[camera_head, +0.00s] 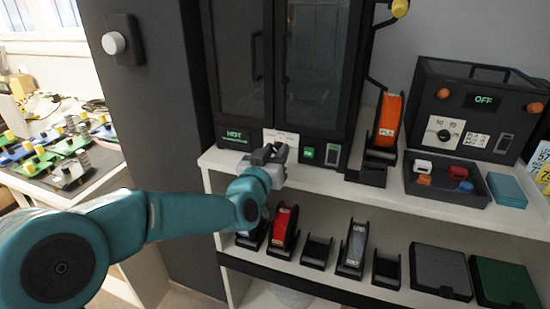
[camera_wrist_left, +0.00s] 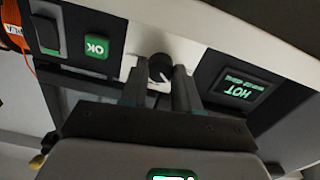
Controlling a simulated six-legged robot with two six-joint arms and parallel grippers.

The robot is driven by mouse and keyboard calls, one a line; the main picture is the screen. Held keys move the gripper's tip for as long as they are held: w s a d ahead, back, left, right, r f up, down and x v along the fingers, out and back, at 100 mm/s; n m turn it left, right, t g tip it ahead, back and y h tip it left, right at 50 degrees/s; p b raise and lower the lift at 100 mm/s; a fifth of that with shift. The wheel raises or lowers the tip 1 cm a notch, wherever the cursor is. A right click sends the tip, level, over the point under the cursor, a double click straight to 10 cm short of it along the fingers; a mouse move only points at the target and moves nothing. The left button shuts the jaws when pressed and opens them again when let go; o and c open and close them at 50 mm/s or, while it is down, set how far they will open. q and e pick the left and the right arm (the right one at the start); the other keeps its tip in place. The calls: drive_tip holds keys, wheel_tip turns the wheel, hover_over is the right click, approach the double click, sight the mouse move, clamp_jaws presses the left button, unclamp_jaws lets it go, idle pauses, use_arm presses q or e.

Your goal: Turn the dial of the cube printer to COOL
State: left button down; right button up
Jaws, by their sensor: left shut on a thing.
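The cube printer (camera_head: 290,60) is a tall dark cabinet with glass doors at the back of the white shelf. Its front strip has a display (camera_head: 235,136) reading HOT in green, a white dial panel (camera_head: 284,137) and a green OK button (camera_head: 308,152). My left gripper (camera_head: 268,153) is at the dial panel and hides the dial in the head view. In the left wrist view, picture upside down, the dark round dial (camera_wrist_left: 160,66) sits between the two fingers of the left gripper (camera_wrist_left: 159,88), which is shut on it. The dial's labels are not readable. My right gripper is out of view.
A second machine (camera_head: 470,105) with an OFF display and its own dial stands at right. An orange PLA spool (camera_head: 389,122) and a dark tray (camera_head: 446,180) share the upper shelf. Spool holders and boxes (camera_head: 440,268) fill the lower shelf. A cluttered table (camera_head: 75,185) is at left.

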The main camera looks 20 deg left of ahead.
use_arm(q)
drive_tip(key=n+b, duration=0.2)
drive_tip(key=b, duration=0.1)
drive_tip(key=n+b, duration=0.1)
drive_tip(key=n, duration=0.1)
drive_tip(key=shift+f, duration=0.25)
drive_tip(key=shift+a+r+n+b, duration=0.1)
drive_tip(key=shift+r+n+b, duration=0.05)
drive_tip(key=shift+n+b, duration=1.55)
drive_tip(key=c, duration=0.8)
unclamp_jaws()
drive_tip(key=s, duration=0.5)
drive_tip(key=s+p, duration=0.1)
drive_tip(key=s, duration=1)
drive_tip(key=shift+s+a, duration=0.15)
drive_tip(key=shift+a, duration=0.1)
